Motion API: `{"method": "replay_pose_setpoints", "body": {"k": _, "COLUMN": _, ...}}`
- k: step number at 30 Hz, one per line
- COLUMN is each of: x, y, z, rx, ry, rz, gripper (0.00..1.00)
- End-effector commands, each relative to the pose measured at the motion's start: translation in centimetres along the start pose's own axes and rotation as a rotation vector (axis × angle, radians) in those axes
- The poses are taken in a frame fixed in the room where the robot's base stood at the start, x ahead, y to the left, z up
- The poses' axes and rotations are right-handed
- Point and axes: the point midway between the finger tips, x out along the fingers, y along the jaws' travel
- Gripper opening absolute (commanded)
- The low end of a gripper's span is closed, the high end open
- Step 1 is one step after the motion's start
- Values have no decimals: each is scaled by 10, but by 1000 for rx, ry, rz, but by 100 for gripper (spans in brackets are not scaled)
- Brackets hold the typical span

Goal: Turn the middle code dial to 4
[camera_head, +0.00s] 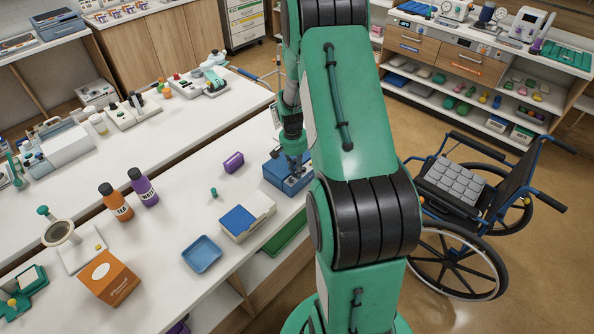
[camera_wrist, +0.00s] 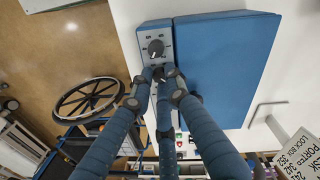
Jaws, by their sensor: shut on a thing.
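The blue code box (camera_head: 275,178) stands near the right edge of the white table, partly behind my arm. In the wrist view its blue lid (camera_wrist: 225,60) lies beside a grey panel (camera_wrist: 143,35) with dials. A black end dial (camera_wrist: 155,48) shows clearly, with a pale pointer mark and small marks around it. My gripper (camera_wrist: 166,74) points down at the panel. Its fingers are shut on a dial beside that end dial, apparently the middle one. The fingers hide most of the held dial, so I cannot read its setting. My gripper (camera_head: 294,162) also shows over the box in the head view.
A purple block (camera_head: 233,162), a small green peg (camera_head: 214,192), a white box with blue top (camera_head: 245,218) and a blue tray (camera_head: 201,254) lie left of the box. A wheelchair (camera_head: 475,190) stands on the floor at right. A printed card (camera_wrist: 297,152) shows in the wrist view.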

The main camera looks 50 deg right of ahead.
Motion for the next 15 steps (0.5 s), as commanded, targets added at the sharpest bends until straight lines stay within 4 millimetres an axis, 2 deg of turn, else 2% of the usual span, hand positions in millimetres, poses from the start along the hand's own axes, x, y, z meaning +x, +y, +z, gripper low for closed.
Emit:
{"method": "replay_pose_setpoints", "body": {"k": 10, "x": 2, "y": 0, "z": 4, "rx": 20, "ry": -9, "rz": 2, "gripper": 0}}
{"method": "replay_pose_setpoints", "body": {"k": 11, "x": 2, "y": 0, "z": 4, "rx": 20, "ry": -9, "rz": 2, "gripper": 19}}
{"method": "replay_pose_setpoints", "body": {"k": 12, "x": 2, "y": 0, "z": 4, "rx": 20, "ry": -9, "rz": 2, "gripper": 24}}
{"method": "replay_pose_setpoints", "body": {"k": 15, "x": 2, "y": 0, "z": 3, "rx": 20, "ry": -7, "rz": 1, "gripper": 24}}
